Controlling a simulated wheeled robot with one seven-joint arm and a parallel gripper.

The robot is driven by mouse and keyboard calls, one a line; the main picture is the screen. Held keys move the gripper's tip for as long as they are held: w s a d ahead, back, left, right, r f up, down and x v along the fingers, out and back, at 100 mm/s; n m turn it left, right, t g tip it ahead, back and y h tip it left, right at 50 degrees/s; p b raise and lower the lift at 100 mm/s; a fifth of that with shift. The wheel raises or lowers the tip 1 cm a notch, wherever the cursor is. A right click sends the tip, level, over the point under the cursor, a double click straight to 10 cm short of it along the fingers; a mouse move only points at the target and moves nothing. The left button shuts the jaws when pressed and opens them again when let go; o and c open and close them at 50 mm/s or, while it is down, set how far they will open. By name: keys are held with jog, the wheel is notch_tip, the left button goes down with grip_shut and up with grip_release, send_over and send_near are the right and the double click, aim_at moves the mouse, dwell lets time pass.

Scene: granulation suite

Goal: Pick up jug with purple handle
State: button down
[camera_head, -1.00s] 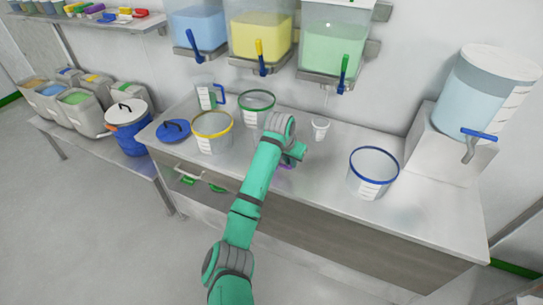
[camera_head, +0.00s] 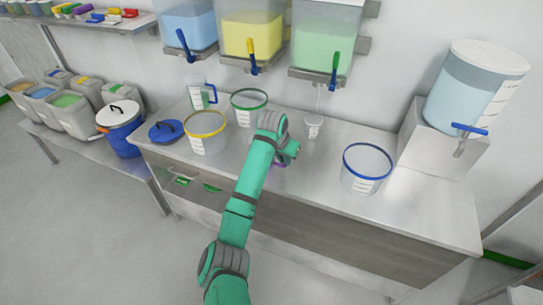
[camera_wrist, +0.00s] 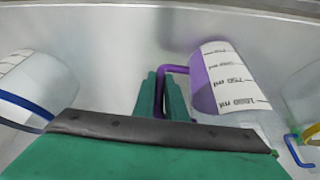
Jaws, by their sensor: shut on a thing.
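The jug with the purple handle (camera_wrist: 222,82) shows in the wrist view, right of my fingers. It has a white scale marked in ml and purple contents or tint. Its handle (camera_wrist: 174,69) lies between my green fingers. My gripper (camera_wrist: 161,92) is shut on that handle. In the head view my gripper (camera_head: 284,152) is over the counter, and my arm hides nearly all of the jug; only a bit of purple (camera_head: 279,166) shows beneath it. I cannot tell whether the jug touches the counter.
On the steel counter (camera_head: 420,205) stand a yellow-rimmed bucket (camera_head: 206,136), a green-rimmed bucket (camera_head: 248,107), a blue-rimmed bucket (camera_head: 366,170), a small white cup (camera_head: 313,125) and a blue-handled jug (camera_head: 198,95). A blue lid (camera_head: 166,131) lies at the left. Dispensers with taps hang above.

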jog(key=shift+r, duration=0.15)
jog(key=shift+r, duration=0.2)
jog(key=s+a+r, duration=0.2)
jog(key=s+r, duration=1)
jog(key=s, duration=0.1)
jog(key=shift+s+a+r, duration=0.15)
jog(key=shift+s+r, duration=0.05)
jog(key=shift+s, duration=0.2)
jog(key=shift+f, duration=0.1)
